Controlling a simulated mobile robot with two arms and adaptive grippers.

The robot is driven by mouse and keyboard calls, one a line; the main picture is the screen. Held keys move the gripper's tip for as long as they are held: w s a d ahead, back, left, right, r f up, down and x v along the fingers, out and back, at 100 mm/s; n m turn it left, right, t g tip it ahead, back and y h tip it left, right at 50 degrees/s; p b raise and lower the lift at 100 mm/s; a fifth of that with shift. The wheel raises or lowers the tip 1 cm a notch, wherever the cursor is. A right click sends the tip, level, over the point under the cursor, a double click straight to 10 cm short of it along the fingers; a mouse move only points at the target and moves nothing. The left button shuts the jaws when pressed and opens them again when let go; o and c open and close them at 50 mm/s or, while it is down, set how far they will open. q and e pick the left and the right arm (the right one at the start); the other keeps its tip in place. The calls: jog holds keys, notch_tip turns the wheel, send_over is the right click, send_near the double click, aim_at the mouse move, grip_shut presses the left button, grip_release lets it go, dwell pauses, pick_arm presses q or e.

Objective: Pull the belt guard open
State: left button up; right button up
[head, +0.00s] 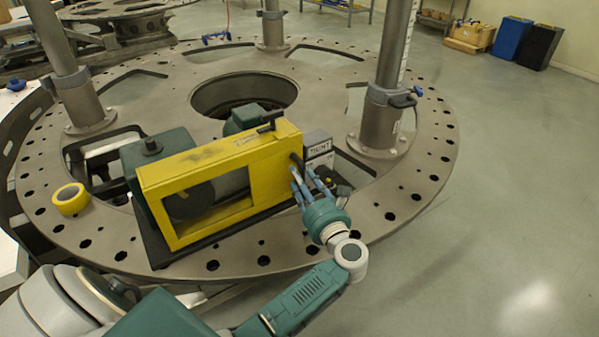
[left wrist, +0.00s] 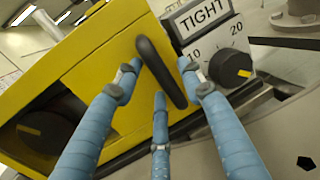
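The yellow belt guard (head: 218,162) stands over dark pulleys on the round turret plate, its front window facing me. It fills the left of the left wrist view (left wrist: 75,60). A black bar handle (left wrist: 160,72) sits on the guard's right end face. My left gripper (head: 302,178) is at that end, its blue fingers pointing at the handle. In the left wrist view the fingers (left wrist: 158,80) are spread, with the handle between them and gaps at the side fingers. Contact with the middle finger is unclear. My right gripper is not in view.
A plate marked TIGHT (left wrist: 203,20) with a black knob (left wrist: 231,68) is right beside the handle. A steel post (head: 380,125) rises behind it. Yellow tape (head: 70,198) lies at the plate's left. Open floor (head: 500,190) lies to the right.

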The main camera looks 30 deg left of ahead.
pick_arm(q)
jog(key=shift+x, duration=0.8)
grip_shut()
jog(key=shift+d, duration=0.1)
